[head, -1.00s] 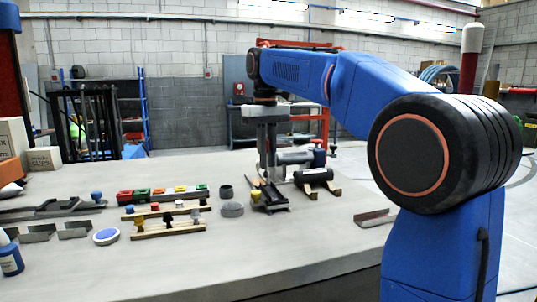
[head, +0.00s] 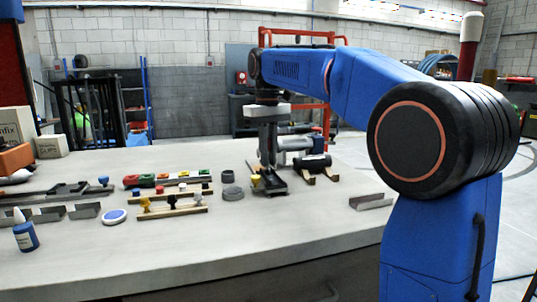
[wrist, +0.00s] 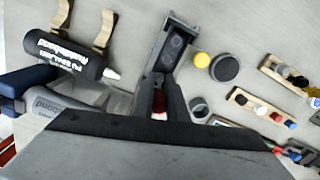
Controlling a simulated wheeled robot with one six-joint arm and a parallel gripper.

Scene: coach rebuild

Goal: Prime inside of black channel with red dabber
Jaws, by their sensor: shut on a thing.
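The black channel (head: 274,185) lies on the bench below my gripper (head: 268,162). In the wrist view the channel (wrist: 172,44) is an open dark tray with round marks on its floor, pointing away from my gripper (wrist: 160,102). My gripper is shut on the red dabber (wrist: 159,116); only a little red shows between the fingers. Its tip is hidden, and I cannot tell whether it touches the channel. The fingers are at the channel's near end in the wrist view.
A yellow piece (wrist: 202,60) and a grey round pot (wrist: 225,67) sit beside the channel. A black cartridge (wrist: 66,52) rests on wooden cradles at the other side. Wooden racks (head: 172,210) with knobs stand left in the head view.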

